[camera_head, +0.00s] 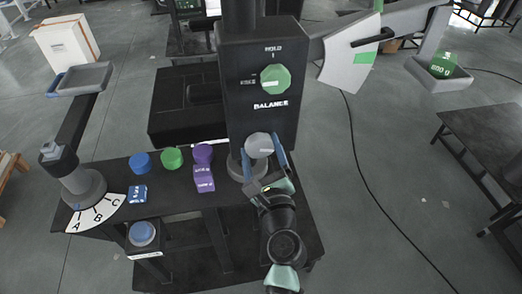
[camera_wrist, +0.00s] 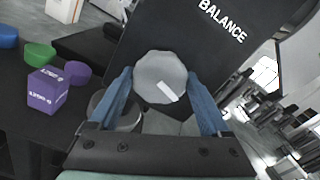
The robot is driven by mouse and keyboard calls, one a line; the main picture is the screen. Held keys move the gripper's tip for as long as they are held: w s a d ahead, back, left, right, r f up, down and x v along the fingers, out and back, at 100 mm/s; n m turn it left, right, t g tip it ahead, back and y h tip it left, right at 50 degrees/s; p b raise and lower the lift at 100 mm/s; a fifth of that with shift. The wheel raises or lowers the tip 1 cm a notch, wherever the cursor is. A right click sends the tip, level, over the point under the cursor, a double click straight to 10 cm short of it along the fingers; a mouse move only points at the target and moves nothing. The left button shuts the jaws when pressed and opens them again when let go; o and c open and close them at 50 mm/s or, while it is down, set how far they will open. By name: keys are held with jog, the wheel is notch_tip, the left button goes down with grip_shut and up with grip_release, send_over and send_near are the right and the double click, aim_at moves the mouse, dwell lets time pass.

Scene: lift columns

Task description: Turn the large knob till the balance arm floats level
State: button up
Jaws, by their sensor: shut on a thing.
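The large knob (camera_head: 259,145) is grey and faceted with a white mark. It sits low on the front of the black column (camera_head: 252,125), under the word BALANCE. My gripper (camera_head: 262,154) is shut on it, one blue finger on each side; in the wrist view the knob (camera_wrist: 160,77) shows between the fingers, its white mark pointing down-right. The balance arm (camera_head: 400,20) reaches right from the column, rising outward, past a white plate (camera_head: 352,52) with a green band and a black pointer (camera_head: 372,39). A pan (camera_head: 438,82) hangs at its end, holding a green weight (camera_head: 443,66).
A green HOLD knob (camera_head: 275,79) is above. On the black table (camera_head: 180,203) stand blue (camera_head: 140,162), green (camera_head: 172,159) and purple (camera_head: 203,155) pieces, and a grey dial post (camera_head: 75,180) with an A-B-C scale. A blue button (camera_head: 142,233) is in front. A cable crosses the floor right.

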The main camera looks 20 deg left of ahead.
jog(key=n+b, duration=0.2)
jog(key=n, duration=0.2)
jog(key=shift+f, duration=0.15)
jog(key=n+b, duration=0.3)
jog(key=n, duration=0.1)
jog(key=shift+n, duration=0.3)
jog(key=n+b, duration=0.2)
jog(key=n, duration=0.1)
jog(key=shift+n, duration=0.3)
jog(key=shift+n+b, duration=1.65)
jog(key=shift+n, duration=0.65)
jog(key=o, duration=1.2)
